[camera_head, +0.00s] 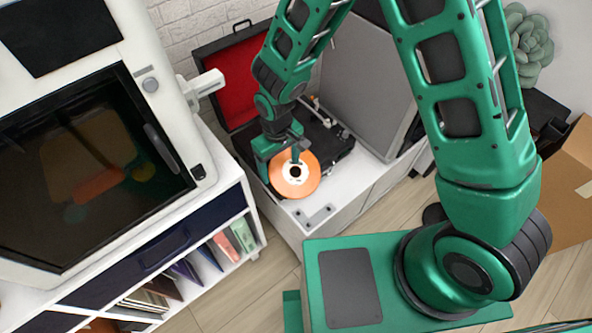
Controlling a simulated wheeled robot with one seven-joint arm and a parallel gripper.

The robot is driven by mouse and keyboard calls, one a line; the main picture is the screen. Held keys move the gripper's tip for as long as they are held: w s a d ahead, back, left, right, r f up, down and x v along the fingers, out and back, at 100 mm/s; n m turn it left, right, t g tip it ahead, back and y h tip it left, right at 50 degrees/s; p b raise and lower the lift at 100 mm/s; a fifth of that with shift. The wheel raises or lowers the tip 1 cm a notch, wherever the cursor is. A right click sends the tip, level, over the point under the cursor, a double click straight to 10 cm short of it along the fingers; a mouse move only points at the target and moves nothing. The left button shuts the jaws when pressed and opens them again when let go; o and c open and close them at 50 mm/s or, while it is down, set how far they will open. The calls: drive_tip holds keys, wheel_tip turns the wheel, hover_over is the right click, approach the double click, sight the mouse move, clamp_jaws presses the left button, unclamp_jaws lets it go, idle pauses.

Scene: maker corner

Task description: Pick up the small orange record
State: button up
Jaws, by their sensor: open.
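The small orange record (308,182) is a disc with a white label around its dark centre. It is at the front of the black turntable (331,144), over the white cabinet top. My gripper (281,160) is right at the record, with its fingers over the record's upper left part. The gripper is open. One finger reaches down near the label. I cannot tell whether the fingers touch the record or whether it rests on anything. The far left part of the record is hidden by the gripper.
The turntable's red-lined lid (238,75) stands open behind. A grey panel (360,75) stands to the right of the turntable. A large white machine (150,45) stands on a shelf unit (205,245) at left. A cardboard box (570,190) is at far right. Wooden floor (250,300) shows between.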

sight(282, 179)
drive_tip(key=shift+w+d+f, duration=0.1)
drive_tip(key=shift+d+f, duration=0.05)
drive_tip(key=shift+f, duration=3.1)
drive_tip(key=c, duration=1.2)
drive_tip(key=shift+r, duration=0.15)
wheel_tip(282, 179, up, 10)
drive_tip(key=shift+f, duration=0.1)
